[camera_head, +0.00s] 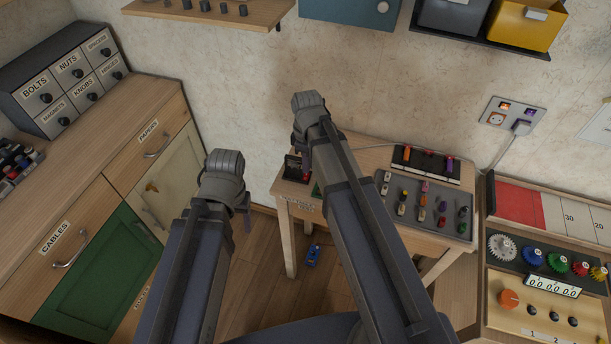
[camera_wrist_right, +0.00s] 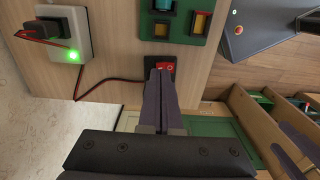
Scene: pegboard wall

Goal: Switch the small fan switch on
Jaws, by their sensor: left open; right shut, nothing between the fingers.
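In the right wrist view a small red rocker switch (camera_wrist_right: 166,68) in a black housing sits on a light wooden surface. My right gripper (camera_wrist_right: 160,75) is shut and empty, with its fingertips over or right at the switch and covering part of it. I cannot tell whether they touch it, or which way the rocker is tipped. In the head view my right arm covers most of that gripper. My left gripper (camera_head: 246,214) hangs below its wrist, mostly hidden by my arm, away from the small table. I cannot make out a fan.
The wrist view shows a socket (camera_wrist_right: 62,45) with a black plug, a lit green light and a red-black cable, and a green panel (camera_wrist_right: 174,22) with yellowish squares. The small table (camera_head: 370,158) carries a grey tray of small coloured items. Drawers (camera_head: 70,72) stand at left.

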